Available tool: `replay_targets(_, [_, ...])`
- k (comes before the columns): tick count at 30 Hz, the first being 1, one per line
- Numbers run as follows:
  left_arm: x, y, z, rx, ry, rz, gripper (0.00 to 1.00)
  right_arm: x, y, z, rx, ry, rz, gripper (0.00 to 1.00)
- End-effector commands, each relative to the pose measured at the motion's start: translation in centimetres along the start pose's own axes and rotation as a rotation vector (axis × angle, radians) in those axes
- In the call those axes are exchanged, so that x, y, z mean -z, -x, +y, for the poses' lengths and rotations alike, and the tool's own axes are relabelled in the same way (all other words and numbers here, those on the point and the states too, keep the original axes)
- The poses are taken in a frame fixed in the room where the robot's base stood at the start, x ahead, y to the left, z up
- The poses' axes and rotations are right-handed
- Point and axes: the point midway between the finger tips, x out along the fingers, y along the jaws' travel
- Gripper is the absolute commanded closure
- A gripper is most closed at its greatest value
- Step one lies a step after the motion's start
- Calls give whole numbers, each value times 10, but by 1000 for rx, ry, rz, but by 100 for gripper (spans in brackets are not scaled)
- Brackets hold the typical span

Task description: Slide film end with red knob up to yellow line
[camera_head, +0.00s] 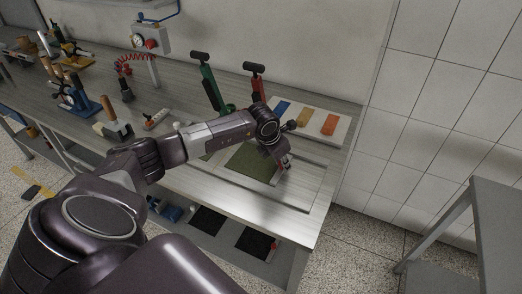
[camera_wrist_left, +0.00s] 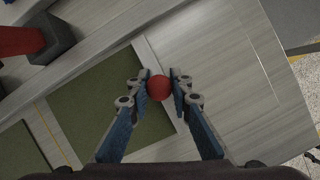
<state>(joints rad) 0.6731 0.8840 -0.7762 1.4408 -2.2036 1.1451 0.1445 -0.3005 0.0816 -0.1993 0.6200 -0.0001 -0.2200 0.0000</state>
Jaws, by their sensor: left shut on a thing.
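A round red knob (camera_wrist_left: 159,88) sits between the blue-padded fingertips of my left gripper (camera_wrist_left: 160,80). The gripper is shut on it. A pale strip (camera_wrist_left: 143,52), apparently the film end, runs under the knob along the edge of a dark green sheet (camera_wrist_left: 85,95). The thin yellow line (camera_wrist_left: 51,132) crosses the panel on the far side of the green sheet, well apart from the knob. In the head view, my left gripper (camera_head: 286,163) reaches down at the right edge of the green sheet (camera_head: 252,163); the knob is hard to make out there. My right gripper is not in view.
Green (camera_head: 209,87) and red (camera_head: 257,82) lever tools stand behind the panel. A board with blue, orange and brown strips (camera_head: 342,129) lies at the back right. Bare bench surface (camera_head: 285,217) lies in front. A grey stand (camera_head: 490,205) is at the right.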

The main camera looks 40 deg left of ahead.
Motion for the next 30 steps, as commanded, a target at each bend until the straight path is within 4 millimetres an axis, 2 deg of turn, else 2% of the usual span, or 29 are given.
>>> replay_targets(17, [1, -1, -4, -5, 18, 6, 100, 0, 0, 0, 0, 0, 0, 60])
replay_targets(30, [2, -1, 6, -8, 19, 6, 100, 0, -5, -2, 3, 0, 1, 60])
